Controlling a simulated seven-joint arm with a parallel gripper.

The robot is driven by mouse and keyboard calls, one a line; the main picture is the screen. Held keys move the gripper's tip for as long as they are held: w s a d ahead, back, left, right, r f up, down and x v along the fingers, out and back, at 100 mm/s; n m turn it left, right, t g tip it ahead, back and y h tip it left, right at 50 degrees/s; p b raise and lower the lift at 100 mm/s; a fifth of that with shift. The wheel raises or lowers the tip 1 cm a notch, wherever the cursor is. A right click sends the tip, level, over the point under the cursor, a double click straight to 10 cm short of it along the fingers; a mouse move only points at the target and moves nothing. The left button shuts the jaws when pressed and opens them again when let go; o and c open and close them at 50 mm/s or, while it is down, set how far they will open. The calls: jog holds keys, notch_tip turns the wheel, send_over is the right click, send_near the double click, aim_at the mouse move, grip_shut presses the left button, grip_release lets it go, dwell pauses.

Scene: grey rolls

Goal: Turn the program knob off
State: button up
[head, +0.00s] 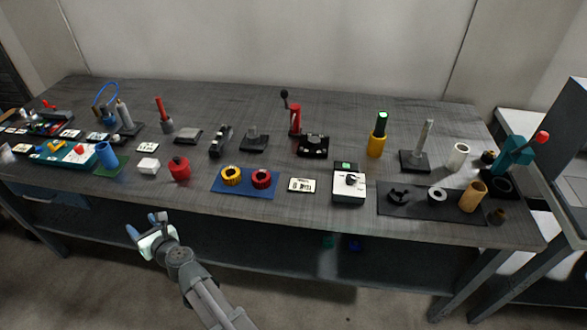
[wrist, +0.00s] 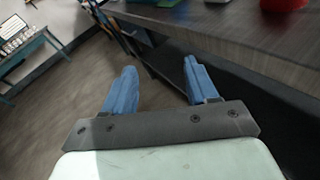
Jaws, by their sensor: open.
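The program knob (head: 351,179) is a small dark knob on top of a white box (head: 347,192) near the front edge of the bench, right of centre. A small dark block with a green face (head: 345,166) sits at the back of this box. The knob's exact pointing direction is too small to tell. My gripper (head: 144,225) is in front of the bench, below its front edge, far to the left of the knob. In the wrist view its two blue fingers (wrist: 160,88) are spread apart with nothing between them. The knob does not show in the wrist view.
A white label card (head: 301,185) lies left of the box, then a blue mat (head: 230,191) with yellow and red rings. A dark mat (head: 415,211) with grey rolls and a tan cylinder (head: 472,196) lies right.

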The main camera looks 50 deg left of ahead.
jog(key=w+a+r+n+g+h, duration=0.3)
jog(key=w+a+r+n+g, duration=0.1)
jog(key=w+r+n, duration=0.7)
jog(key=n+t+h, duration=0.7)
jog(key=t+h, duration=0.1)
jog(key=h, duration=0.4)
send_near(351, 177)
jog(key=f, duration=0.8)
jog(key=shift+s+a+f, duration=0.1)
jog(key=shift+a+f, duration=0.1)
jog(key=shift+f, duration=0.15)
jog(key=c, duration=1.1)
